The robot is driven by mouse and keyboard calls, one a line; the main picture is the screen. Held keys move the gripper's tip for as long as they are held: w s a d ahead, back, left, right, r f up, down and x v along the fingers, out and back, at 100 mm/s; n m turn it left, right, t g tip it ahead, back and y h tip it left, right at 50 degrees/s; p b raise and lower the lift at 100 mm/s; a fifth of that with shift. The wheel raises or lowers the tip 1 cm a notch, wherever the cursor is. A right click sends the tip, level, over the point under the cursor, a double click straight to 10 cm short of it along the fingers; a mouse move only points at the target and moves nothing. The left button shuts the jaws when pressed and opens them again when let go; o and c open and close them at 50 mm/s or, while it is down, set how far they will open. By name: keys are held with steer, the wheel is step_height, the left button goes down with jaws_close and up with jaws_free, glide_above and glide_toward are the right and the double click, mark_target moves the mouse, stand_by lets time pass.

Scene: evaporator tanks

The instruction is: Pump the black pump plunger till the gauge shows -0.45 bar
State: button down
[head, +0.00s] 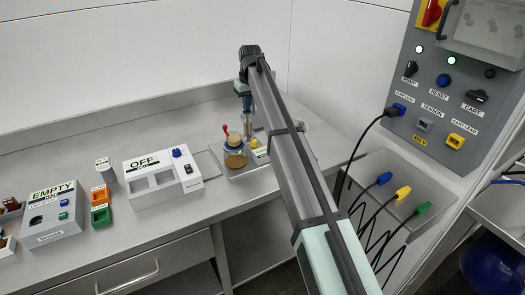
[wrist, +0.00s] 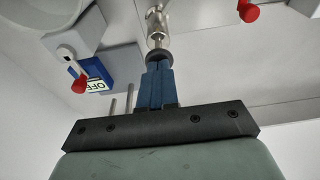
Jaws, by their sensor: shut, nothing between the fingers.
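My gripper (head: 246,108) points down over the small pump station at the back of the bench. In the wrist view its blue fingers (wrist: 156,75) are together and hold nothing. The dark round plunger knob (wrist: 159,56) is right at the fingertips, on a silver shaft (wrist: 157,20). It looks in line with the fingers; I cannot tell whether they touch it. In the head view the arm hides much of the pump. I cannot make out a gauge face or its reading in either view.
A jar with amber contents (head: 235,156) stands on a tray beside the pump, near a red-tipped lever (head: 225,130). A white box marked OFF (head: 160,176) is to the left. A control panel (head: 455,85) with cables is at the right.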

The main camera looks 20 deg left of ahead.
steer(key=shift+f, duration=1.5)
steer(key=shift+r, duration=2.45)
steer(key=shift+r, duration=2.55)
